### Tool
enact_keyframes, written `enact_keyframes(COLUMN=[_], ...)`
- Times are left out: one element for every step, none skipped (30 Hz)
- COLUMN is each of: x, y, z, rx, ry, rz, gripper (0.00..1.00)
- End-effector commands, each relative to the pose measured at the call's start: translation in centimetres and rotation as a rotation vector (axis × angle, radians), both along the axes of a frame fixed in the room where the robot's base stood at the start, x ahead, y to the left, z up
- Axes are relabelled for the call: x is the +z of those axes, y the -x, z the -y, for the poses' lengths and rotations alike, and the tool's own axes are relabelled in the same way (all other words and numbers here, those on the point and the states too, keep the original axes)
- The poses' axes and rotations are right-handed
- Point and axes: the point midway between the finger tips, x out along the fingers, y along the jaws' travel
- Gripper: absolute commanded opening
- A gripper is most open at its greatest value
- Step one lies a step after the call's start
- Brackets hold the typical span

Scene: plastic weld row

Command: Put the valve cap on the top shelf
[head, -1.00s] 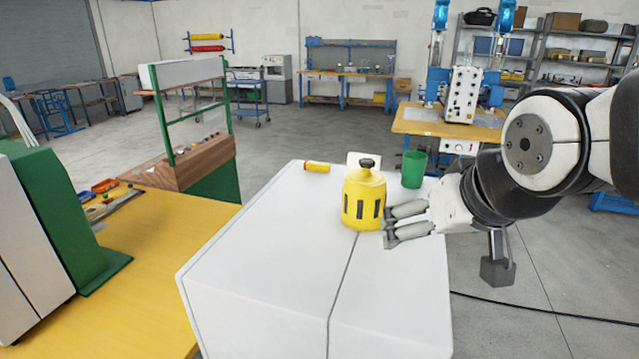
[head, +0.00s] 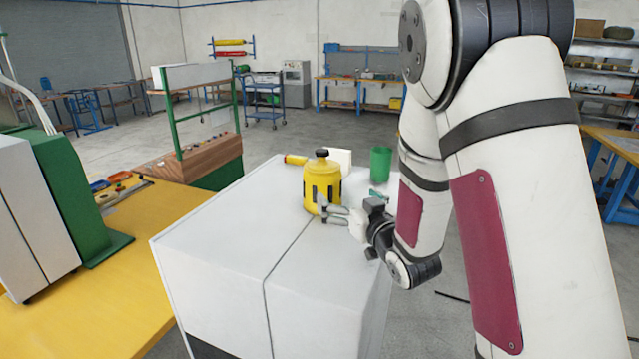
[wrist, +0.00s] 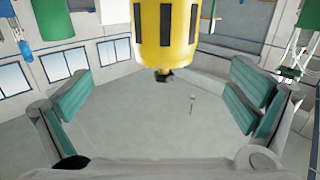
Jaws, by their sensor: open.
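The valve cap appears to be the yellow slotted cylinder (head: 322,186) with a black knob on top. It stands upright on the white cabinet top (head: 235,220). My gripper (head: 328,213) is open beside its lower right side in the head view. In the wrist view the cap (wrist: 166,30) hangs from the top edge, knob downward, so that picture looks upside down. There it lies between the lines of my two open, teal-padded fingers (wrist: 160,95), toward their tips, with clear gaps on both sides.
A green cup (head: 380,163) stands behind my gripper on the cabinet. A yellow table (head: 90,285) is at left. The cabinet's front top is clear.

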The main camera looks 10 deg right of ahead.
Motion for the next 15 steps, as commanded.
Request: enact_keyframes(x=[-0.2, -0.3, -0.3, -0.3, -0.3, -0.3, -0.3, -0.3, -0.3, -0.2, -0.2, -0.3, -0.3, -0.2, -0.2], y=[0.0, 0.0, -0.1, -0.1, -0.3, -0.6, -1.0, -1.4, -2.1, -2.6, -3.2, -4.0, -4.6, -5.2, -5.9], z=[-0.1, -0.1, -0.2, -0.2, -0.2, -0.3, -0.4, -0.4, -0.6, -0.7, -0.8, -0.9, -1.0, -1.0, -1.2], rx=[0.006, 0.009, 0.012, 0.014, 0.015, 0.016, 0.016, 0.016, 0.017, 0.018, 0.018, 0.017, 0.016, 0.016, 0.016], ry=[-0.001, -0.003, -0.004, -0.004, -0.005, -0.005, -0.004, -0.004, -0.004, -0.004, -0.004, -0.003, -0.003, -0.003, -0.004], rz=[0.009, 0.013, 0.019, 0.022, 0.024, 0.026, 0.028, 0.027, 0.026, 0.027, 0.028, 0.026, 0.027, 0.027, 0.027], gripper=[1.0, 1.0, 1.0, 1.0, 1.0, 1.0, 1.0, 1.0, 1.0, 1.0, 1.0, 1.0, 1.0, 1.0, 1.0])
